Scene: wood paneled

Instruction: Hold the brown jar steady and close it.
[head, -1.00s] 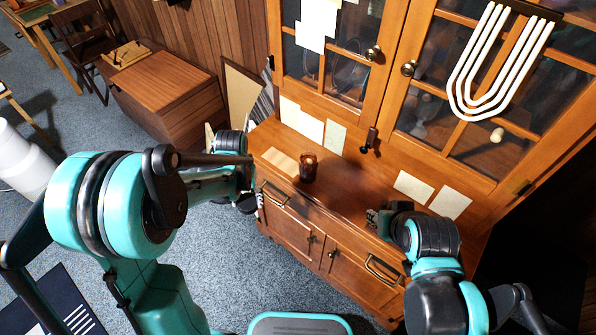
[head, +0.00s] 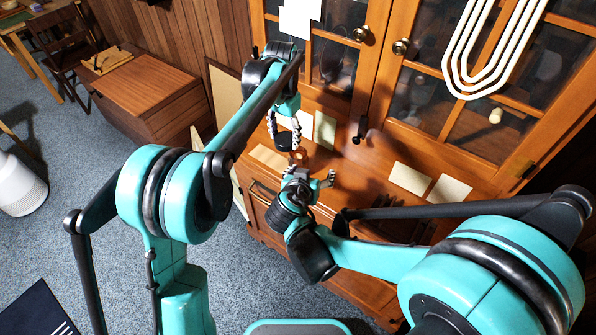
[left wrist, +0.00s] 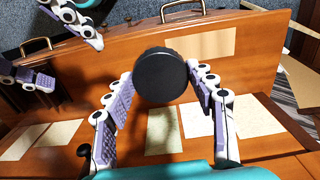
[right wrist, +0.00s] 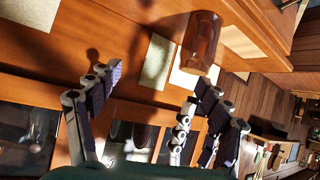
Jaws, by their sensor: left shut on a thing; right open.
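The brown jar (right wrist: 202,42) is a translucent amber cylinder on the wooden cabinet top in the right wrist view. My left gripper (head: 284,132) is shut on a round black lid (left wrist: 161,75), which also shows in the head view (head: 285,143). It holds the lid above the cabinet top, near the jar; the exact gap cannot be told. The jar is not seen in the left wrist view. My right gripper (head: 313,175) is open and empty close to the jar; in the right wrist view the jar lies beyond one finger's tip.
The cabinet's glazed doors (head: 325,60) rise behind the work top. Flat paper sheets lie there, including two at the right (head: 410,179). A white looped tube shape (head: 490,50) is on the right door. The work top to the right is mostly clear.

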